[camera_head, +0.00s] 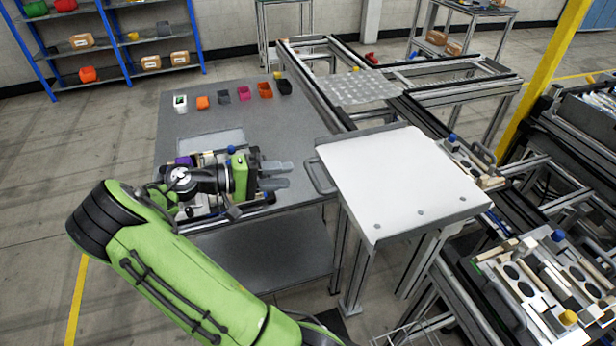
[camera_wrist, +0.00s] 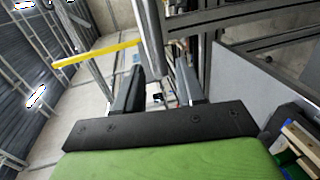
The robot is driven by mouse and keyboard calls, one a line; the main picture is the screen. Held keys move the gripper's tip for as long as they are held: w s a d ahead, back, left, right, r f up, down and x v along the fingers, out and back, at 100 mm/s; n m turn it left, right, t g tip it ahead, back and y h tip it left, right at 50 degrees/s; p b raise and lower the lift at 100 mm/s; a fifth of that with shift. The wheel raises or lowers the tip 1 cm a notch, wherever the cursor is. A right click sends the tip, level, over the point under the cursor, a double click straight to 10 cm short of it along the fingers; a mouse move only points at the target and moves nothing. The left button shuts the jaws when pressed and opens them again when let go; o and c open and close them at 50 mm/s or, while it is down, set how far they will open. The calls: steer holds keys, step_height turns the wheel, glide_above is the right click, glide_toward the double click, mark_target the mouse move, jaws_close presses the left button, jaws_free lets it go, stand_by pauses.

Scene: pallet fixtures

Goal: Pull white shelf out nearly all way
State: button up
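The white shelf (camera_head: 405,180) is a flat white plate on a metal frame, right of centre in the head view. Its grey handle (camera_head: 321,176) sticks out from its left edge. My gripper (camera_head: 288,174) is just left of the handle, above the grey table, with its fingers pointing right toward it. The fingers are apart, with a gap between them in the wrist view (camera_wrist: 160,92), and I see nothing held. The fingertips look short of the handle in the head view. A pale bar beyond the fingers in the wrist view may be the shelf's edge or handle; I cannot tell.
The grey table (camera_head: 215,115) carries a row of small coloured bins (camera_head: 240,93). A fixture with parts stands behind my gripper. Metal rail frames and a loaded pallet (camera_head: 540,280) lie right of the shelf. A yellow post (camera_head: 545,70) stands at the right. Open floor lies at the left.

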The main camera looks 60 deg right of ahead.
mark_target(311, 171)
steer(key=x, duration=0.7)
steer(key=shift+s+d+f+b, duration=0.1)
steer(key=shift+s+d+b, duration=0.2)
steer(key=shift+b, duration=0.05)
jaws_close()
